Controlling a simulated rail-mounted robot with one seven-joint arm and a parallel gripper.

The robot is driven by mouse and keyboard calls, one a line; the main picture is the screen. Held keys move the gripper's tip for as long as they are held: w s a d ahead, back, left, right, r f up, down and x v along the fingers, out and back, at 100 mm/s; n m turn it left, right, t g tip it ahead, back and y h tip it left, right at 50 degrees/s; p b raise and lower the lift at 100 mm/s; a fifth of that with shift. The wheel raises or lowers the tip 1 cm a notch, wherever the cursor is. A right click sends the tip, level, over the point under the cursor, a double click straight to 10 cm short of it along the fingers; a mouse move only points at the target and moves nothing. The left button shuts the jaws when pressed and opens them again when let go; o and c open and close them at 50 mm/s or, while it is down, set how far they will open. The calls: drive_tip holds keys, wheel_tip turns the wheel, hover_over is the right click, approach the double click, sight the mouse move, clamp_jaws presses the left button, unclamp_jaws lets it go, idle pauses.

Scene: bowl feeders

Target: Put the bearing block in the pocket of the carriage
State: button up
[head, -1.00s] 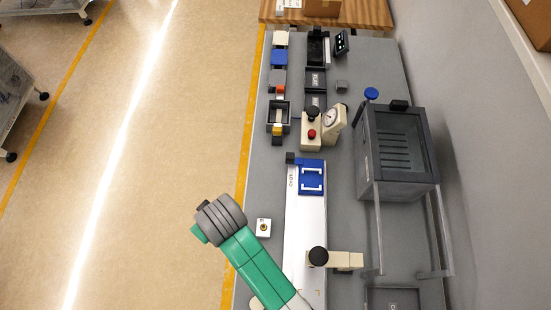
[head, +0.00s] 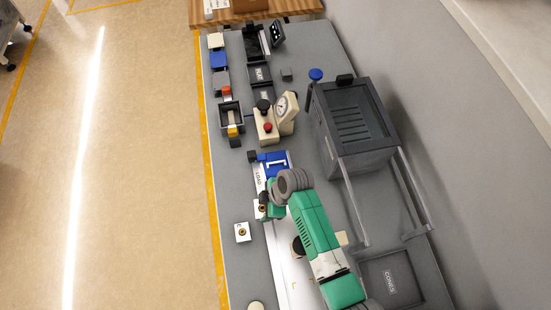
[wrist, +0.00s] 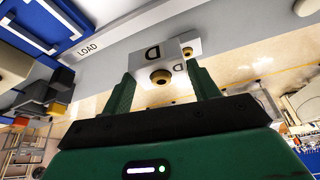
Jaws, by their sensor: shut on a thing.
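My gripper (wrist: 162,82) is shut on a white bearing block (wrist: 146,58) with a brass-coloured ring and a letter D on it. In the head view the block (head: 260,209) shows at my gripper (head: 264,207), partly hidden by the hand. The blue carriage (head: 275,160) sits on the white rail just beyond my gripper, with white corner marks around its pocket; my arm covers part of it. In the wrist view the carriage (wrist: 40,22) is at the upper left, apart from the held block. I cannot tell the block's height above the rail.
Another white block with a brass ring (head: 242,232) lies on the table left of the rail. A cream gauge stand with a red button (head: 267,127) is beyond the carriage. A grey glazed box with long handles (head: 352,125) stands right. My arm covers much of the rail (head: 285,265).

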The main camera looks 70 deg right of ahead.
drive_tip(key=shift+n, duration=0.3)
drive_tip(key=d+f+b, duration=0.1)
drive_tip(key=d+b, duration=0.4)
drive_tip(key=w+d+f+b, duration=0.1)
drive_tip(key=d+f+b, duration=0.1)
drive_tip(key=d+b, duration=0.3)
drive_tip(key=w+d+f+b, duration=0.1)
drive_tip(key=d+b, duration=0.3)
drive_tip(key=d, duration=0.2)
drive_tip(key=shift+d+f+b, duration=0.2)
drive_tip(key=shift+b, duration=0.2)
drive_tip(key=shift+w+d+r, duration=0.1)
drive_tip(key=shift+d+r, duration=0.25)
drive_tip(key=shift+d, duration=0.05)
wheel_tip(320, 180, down, 4)
drive_tip(key=b, duration=0.4)
drive_tip(key=shift+r+p, duration=0.3)
drive_tip(key=shift+a+f, duration=0.1)
drive_tip(key=shift+f, duration=0.15)
drive_tip(key=o, duration=1.1)
drive_tip(key=shift+r, duration=0.1)
drive_tip(key=shift+o, duration=0.2)
drive_tip(key=p+v, duration=0.2)
drive_tip(key=v, duration=1)
drive_tip(key=shift+r, duration=0.15)
drive_tip(key=shift+w, duration=0.1)
